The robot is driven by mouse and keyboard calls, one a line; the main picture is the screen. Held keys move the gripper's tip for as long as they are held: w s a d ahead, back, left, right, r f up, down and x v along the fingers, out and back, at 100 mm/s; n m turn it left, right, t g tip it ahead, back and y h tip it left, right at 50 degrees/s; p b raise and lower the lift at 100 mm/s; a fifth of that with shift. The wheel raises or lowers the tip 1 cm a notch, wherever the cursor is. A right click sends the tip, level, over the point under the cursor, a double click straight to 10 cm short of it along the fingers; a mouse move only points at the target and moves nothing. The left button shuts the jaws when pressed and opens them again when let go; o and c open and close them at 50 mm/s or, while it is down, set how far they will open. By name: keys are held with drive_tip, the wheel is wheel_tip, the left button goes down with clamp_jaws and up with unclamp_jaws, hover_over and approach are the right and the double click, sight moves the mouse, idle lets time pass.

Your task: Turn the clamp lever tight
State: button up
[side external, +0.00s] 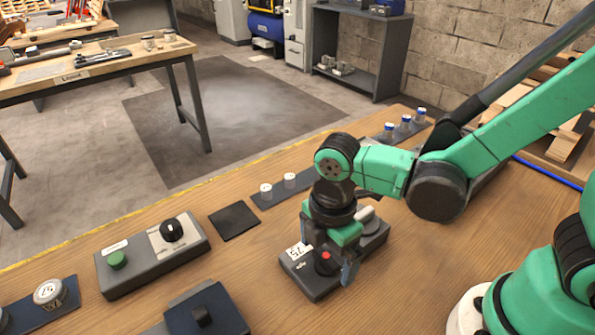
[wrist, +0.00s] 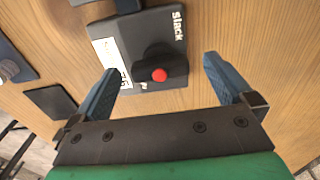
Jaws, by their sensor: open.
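The clamp is a dark grey box (side external: 318,287) with a white label on top, in the lower middle of the side view. Its black lever (wrist: 152,62) carries a red round end (wrist: 160,75); the red end also shows in the side view (side external: 326,256). The word "slack" is printed on the box near one edge in the wrist view. My gripper (wrist: 160,72) is open over the clamp, with one blue finger on each side of the lever and visible gaps to it in the wrist view. My gripper hides part of the box in the side view (side external: 330,256).
A grey control box (side external: 130,278) with a green button and black knob stands to the left. A dark square pad (side external: 234,221) lies between it and the clamp. White jars (side external: 266,190) and blue-capped jars (side external: 405,123) stand behind. A dark block (side external: 218,312) is at the front.

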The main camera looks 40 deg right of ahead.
drive_tip(key=c, duration=1.3)
drive_tip(key=shift+m, duration=0.3)
drive_tip(key=m, duration=0.8)
drive_tip(key=shift+m, duration=0.4)
drive_tip(key=m, duration=0.4)
drive_tip(key=shift+m, duration=2.2)
